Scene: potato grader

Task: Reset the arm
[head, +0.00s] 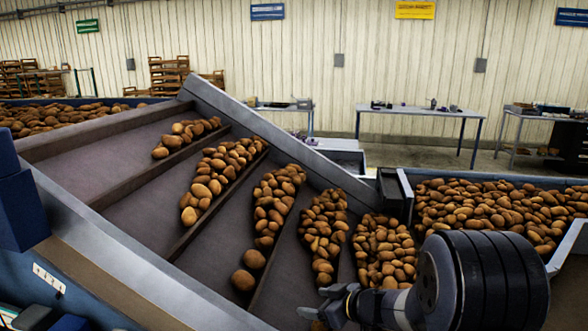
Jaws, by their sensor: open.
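My gripper (312,303) is at the bottom of the head view, right of centre, at the end of my dark arm. Its fingers point left, over the lower edge of the sloped grader deck (130,192). The jaws are open. A potato shows partly behind the fingers; I cannot tell whether they touch it. Rows of brown potatoes (268,205) lie in the deck's lanes, split by low dividers.
A blue-grey bin (572,250) full of potatoes stands at the right, close to my arm. More potatoes (60,118) lie at the far left. Work tables (420,111) and stacked wooden crates (168,75) stand along the back wall. Open floor shows before the tables.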

